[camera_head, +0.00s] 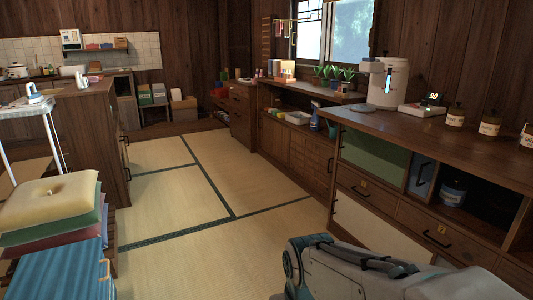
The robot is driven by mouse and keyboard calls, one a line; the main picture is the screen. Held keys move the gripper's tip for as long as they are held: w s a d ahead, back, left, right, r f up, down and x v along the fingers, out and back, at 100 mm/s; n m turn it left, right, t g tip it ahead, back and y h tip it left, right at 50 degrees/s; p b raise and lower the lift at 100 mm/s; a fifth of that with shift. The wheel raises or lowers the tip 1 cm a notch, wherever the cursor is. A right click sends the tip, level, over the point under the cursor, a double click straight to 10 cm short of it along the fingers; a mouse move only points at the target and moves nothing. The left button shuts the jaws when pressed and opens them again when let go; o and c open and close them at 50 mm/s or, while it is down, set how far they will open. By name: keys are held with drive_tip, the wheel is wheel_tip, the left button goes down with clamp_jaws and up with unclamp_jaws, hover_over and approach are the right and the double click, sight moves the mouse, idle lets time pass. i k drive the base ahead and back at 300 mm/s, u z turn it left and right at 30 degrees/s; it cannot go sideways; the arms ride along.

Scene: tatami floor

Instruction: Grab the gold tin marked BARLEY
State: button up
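Several small brownish-gold canisters with dark lids and pale labels stand on the right-hand wooden counter: a left one (455,116), a middle one (489,121) and one cut by the right edge (527,136). The writing on their labels is too small to read, so I cannot tell which is marked BARLEY. A grey and white part at the bottom right looks like my own arm; no gripper fingers show. The canisters stand upright, beyond this part.
The right counter (401,124) also holds a white dispenser (395,86) and a scale (422,108). Open shelves and drawers lie below. Stacked cushions (47,196) stand at left, near a wooden counter (88,110). The tatami floor (190,225) between is clear.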

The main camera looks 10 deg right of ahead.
sight(454, 122)
drive_tip(key=z, duration=0.9)
drive_tip(key=i, duration=0.8)
drive_tip(key=z, duration=1)
drive_tip(key=i, duration=0.2)
drive_tip(key=z, duration=0.1)
